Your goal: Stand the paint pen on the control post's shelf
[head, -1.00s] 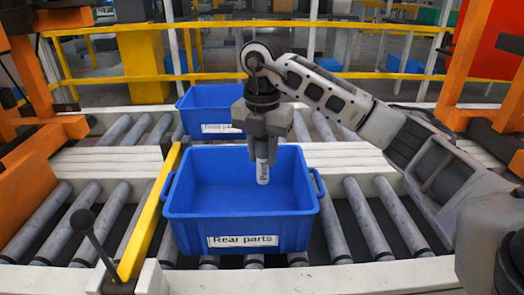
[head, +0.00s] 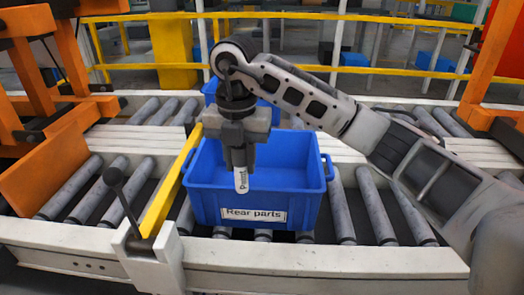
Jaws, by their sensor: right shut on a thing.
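The paint pen (head: 241,181) is a white cylinder with dark lettering. It hangs upright below my right gripper (head: 240,160), which is shut on its upper part. In the head view the pen is in front of the open blue bin labelled "Rear parts" (head: 205,205), overlapping its left half; I cannot tell whether it is over the bin or nearer to me. The pen's top is hidden in the jaws. My left gripper is not in view. I cannot make out the control post's shelf.
A yellow bar (head: 165,200) runs along the bin's left side. A black-knobbed lever (head: 122,195) stands on a white bracket at the front rail (head: 330,262). Grey rollers (head: 375,205) flank the bin. A second blue bin (head: 211,90) stands behind, and an orange frame (head: 45,165) at left.

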